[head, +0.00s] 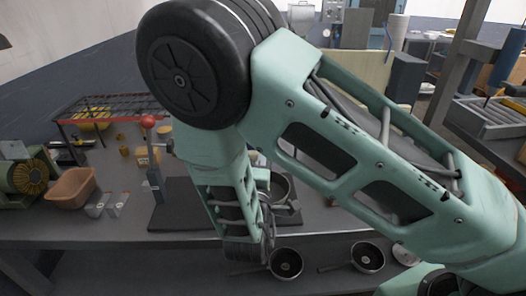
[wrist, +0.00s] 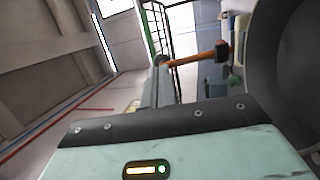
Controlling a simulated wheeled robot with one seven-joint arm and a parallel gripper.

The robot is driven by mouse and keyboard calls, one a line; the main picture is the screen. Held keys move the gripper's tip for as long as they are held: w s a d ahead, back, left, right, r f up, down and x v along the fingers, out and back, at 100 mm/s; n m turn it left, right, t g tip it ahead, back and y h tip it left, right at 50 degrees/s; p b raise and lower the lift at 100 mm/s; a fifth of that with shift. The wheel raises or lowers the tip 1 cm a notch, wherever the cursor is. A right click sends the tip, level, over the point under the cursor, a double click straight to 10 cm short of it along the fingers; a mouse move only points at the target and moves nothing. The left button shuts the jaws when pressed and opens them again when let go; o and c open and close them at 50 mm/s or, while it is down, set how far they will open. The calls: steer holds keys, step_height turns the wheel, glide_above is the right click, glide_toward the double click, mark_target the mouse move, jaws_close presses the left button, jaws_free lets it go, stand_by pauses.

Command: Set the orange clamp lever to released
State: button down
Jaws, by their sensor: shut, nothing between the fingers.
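In the head view, a red-orange ball knob (head: 148,121) tops an upright grey post at the left of the dark base plate (head: 165,215). I take it for the clamp lever; its exact setting is hard to read. In the head view, my arm hides the gripper and part of the fixture.
Two dark pans (head: 286,263) (head: 367,257) lie on a lower level in front. A brown bin (head: 71,188) and a green motor-like machine (head: 27,172) stand at left. A dark rack (head: 110,106) stands behind.

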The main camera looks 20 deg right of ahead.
steer(key=shift+w+r, duration=0.1)
steer(key=shift+w, duration=0.05)
steer(key=w+g+p, duration=0.1)
steer(key=p, duration=0.1)
steer(key=w+d+r+y+p, duration=0.1)
steer(key=p, duration=0.2)
steer(key=w+r+g+p, duration=0.1)
steer(key=p, duration=0.1)
steer(key=shift+w+d+r+n+g, duration=0.15)
steer(key=shift+w+n+g, duration=0.1)
steer(key=shift+n+g, duration=0.05)
stand_by(0.4)
